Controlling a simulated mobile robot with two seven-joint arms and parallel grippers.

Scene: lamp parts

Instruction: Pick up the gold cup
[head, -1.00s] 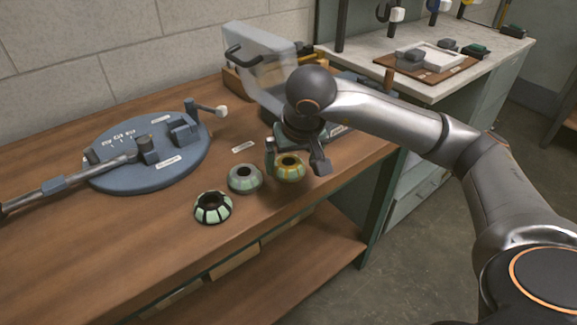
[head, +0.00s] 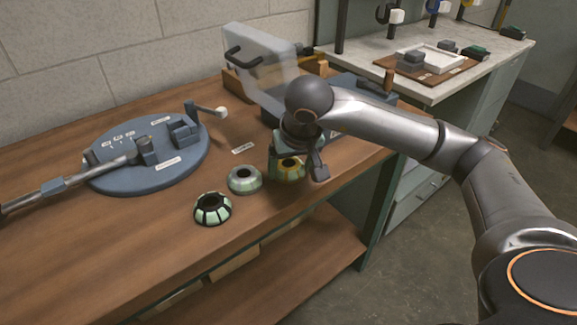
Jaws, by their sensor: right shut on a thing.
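The gold cup (head: 290,171), a small ring-shaped part with gold and pale green panels and a dark hole in its top, is at the right end of a short row near the front edge of the wooden bench. My right gripper (head: 296,168) comes down over it from above and is shut on it. The gripper and wrist hide part of the cup. I cannot tell whether the cup touches the bench. My left gripper does not show.
A grey cup (head: 244,180) and a black cup (head: 212,209) stand just left of the gold one. A round blue base (head: 150,176) with a lamp arm lies at left. A translucent case (head: 262,62) stands behind. The front wooden bench (head: 120,270) is clear.

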